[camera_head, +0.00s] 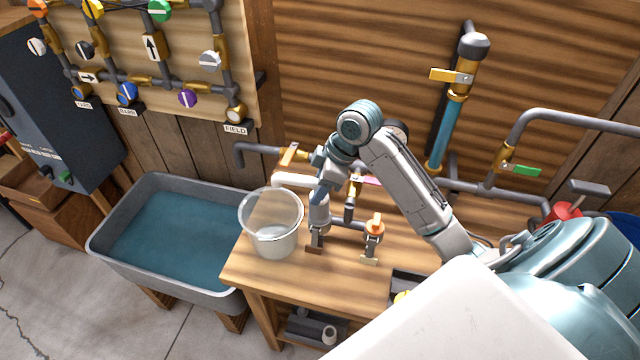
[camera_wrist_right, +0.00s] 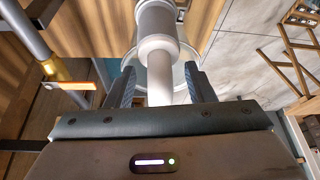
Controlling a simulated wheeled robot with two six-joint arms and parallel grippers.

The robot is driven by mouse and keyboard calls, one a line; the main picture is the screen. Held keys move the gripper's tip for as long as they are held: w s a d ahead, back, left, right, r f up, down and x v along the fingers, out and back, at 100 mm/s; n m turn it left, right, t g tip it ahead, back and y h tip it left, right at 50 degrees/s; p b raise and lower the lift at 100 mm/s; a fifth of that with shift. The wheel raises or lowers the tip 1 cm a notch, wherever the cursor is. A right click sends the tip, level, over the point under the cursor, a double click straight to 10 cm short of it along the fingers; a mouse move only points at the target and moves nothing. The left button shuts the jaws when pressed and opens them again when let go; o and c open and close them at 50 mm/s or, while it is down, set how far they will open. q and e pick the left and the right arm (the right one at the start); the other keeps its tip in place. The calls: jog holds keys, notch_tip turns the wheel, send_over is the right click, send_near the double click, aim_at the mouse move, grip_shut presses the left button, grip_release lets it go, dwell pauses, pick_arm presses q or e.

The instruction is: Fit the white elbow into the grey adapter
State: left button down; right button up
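The white elbow (camera_head: 290,180) lies with its arm pointing left above the clear bucket, at the top of an upright grey fitting (camera_head: 319,214) that I take for the grey adapter. In the right wrist view the white elbow (camera_wrist_right: 158,62) shows a wide collar against a grey cylinder (camera_wrist_right: 155,18); no gap shows there. My right gripper (camera_head: 316,190) is over the elbow. In the wrist view its fingers (camera_wrist_right: 160,88) stand on both sides of the white tube, with gaps left and right, so it is open. How deep the joint sits is hidden. My left gripper is out of view.
The clear bucket (camera_head: 270,240) stands on the wooden bench (camera_head: 300,275), close to the elbow. An orange-handled valve (camera_head: 375,226) is just right. A water-filled grey trough (camera_head: 108,248) is at left. Pipes with a yellow-handled valve (camera_head: 452,76) rise behind my right arm.

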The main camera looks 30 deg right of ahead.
jog(key=b+v, duration=0.2)
jog(key=v, duration=0.8)
jog(key=shift+r, duration=0.4)
jog(key=shift+s+d, duration=0.1)
